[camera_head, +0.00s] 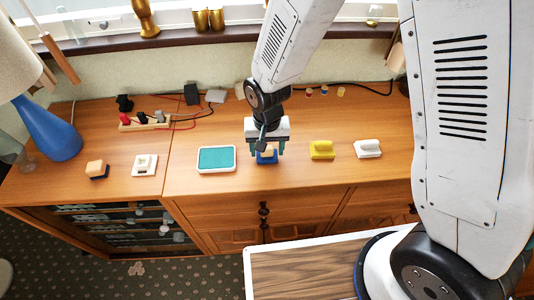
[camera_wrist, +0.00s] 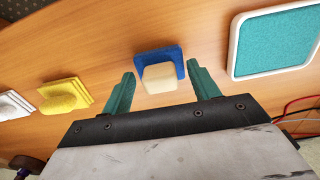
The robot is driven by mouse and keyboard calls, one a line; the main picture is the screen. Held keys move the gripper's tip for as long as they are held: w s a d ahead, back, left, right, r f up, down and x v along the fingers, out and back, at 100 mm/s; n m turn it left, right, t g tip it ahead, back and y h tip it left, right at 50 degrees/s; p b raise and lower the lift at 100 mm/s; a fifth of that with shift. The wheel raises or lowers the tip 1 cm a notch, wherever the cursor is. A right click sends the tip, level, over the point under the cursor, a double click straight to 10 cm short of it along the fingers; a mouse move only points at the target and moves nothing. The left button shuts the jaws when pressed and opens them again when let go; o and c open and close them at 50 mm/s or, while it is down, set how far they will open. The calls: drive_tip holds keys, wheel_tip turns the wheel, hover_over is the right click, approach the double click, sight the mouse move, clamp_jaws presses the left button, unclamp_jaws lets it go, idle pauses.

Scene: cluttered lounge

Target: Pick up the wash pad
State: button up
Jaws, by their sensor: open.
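A blue pad (camera_wrist: 158,55) with a cream block-shaped grip lies on the wooden cabinet top; no label tells whether it is the wash pad. In the head view the blue pad (camera_head: 266,158) is partly hidden under my gripper (camera_head: 266,150). In the wrist view my gripper (camera_wrist: 162,76) is open, with one teal finger on each side of the cream grip and gaps showing. Similar pads stand nearby: a yellow one (camera_head: 321,150), a white one (camera_head: 367,148) and a dark one with a tan top (camera_head: 97,169).
A teal pad in a white tray (camera_head: 216,159) lies just left of my gripper. Further left are a white square piece (camera_head: 145,165), a blue lamp (camera_head: 50,130) and a wooden strip with wires (camera_head: 145,122). The cabinet's front edge is close.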

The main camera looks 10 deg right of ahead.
drive_tip(key=c, duration=1.1)
drive_tip(key=shift+o, duration=0.2)
drive_tip(key=shift+r, duration=0.1)
